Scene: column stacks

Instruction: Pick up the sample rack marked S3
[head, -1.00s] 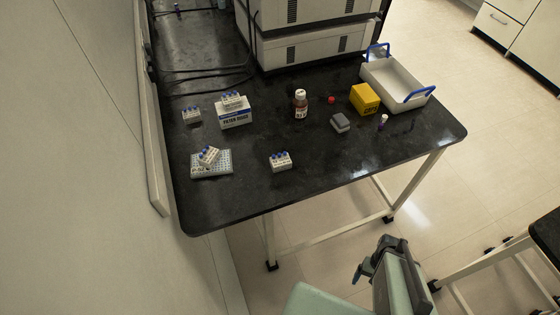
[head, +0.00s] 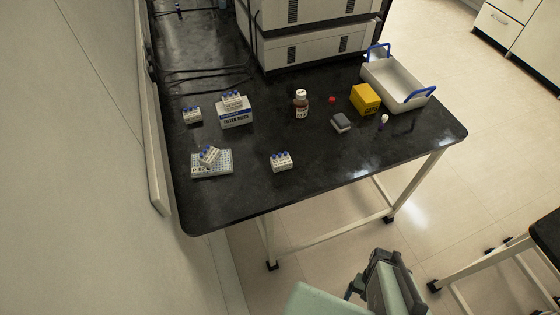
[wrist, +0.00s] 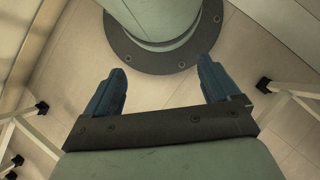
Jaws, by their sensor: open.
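Several small white sample racks with blue-capped tubes are on the black bench in the head view. One rack (head: 281,161) stands alone near the front edge. One rack (head: 192,115) stands at the left, and one rack (head: 233,101) sits on the filter box (head: 236,118). Another rack (head: 209,155) rests tilted on the well plate (head: 211,170). Their marks are too small to read, so I cannot tell which is S3. My gripper (wrist: 159,92) is open and empty in the wrist view, above the floor with my base below it. In the head view my arm is in front of the bench.
A brown bottle (head: 301,104), a red cap (head: 332,99), a grey block (head: 341,122), a yellow box (head: 365,98) and a small purple-tipped vial (head: 383,121) stand right of the racks. A white tray (head: 426,101) with blue handles is at the right. A large instrument (head: 310,45) fills the back.

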